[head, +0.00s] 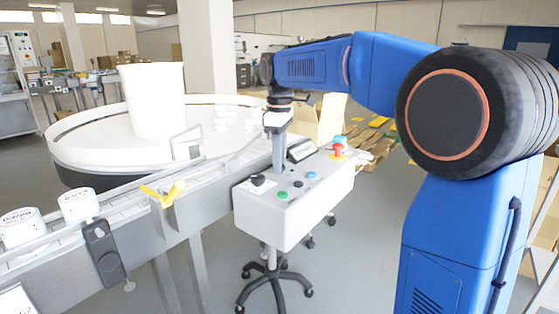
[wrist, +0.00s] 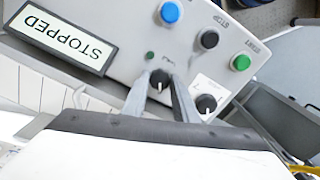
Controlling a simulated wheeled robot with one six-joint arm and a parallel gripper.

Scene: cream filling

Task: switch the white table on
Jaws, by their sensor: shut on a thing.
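The white table (head: 75,150) is a large round turntable at the left of the head view, with a tall white tub on it. A white control box (head: 290,215) stands in front of it on a wheeled stand. My gripper (head: 279,172) points down at the box top. In the wrist view my gripper (wrist: 161,92) is shut on a small black knob (wrist: 160,77), beside a small green lamp (wrist: 150,55). A second black knob (wrist: 206,103) sits beside the fingers. The display (wrist: 64,38) reads STOPPED, upside down.
The box also carries a blue button (wrist: 170,12), a black button (wrist: 209,39), a green button (wrist: 241,62) and a red mushroom button (head: 338,149). A conveyor (head: 130,215) with white jars (head: 80,204) and a yellow clamp (head: 165,192) runs along the left.

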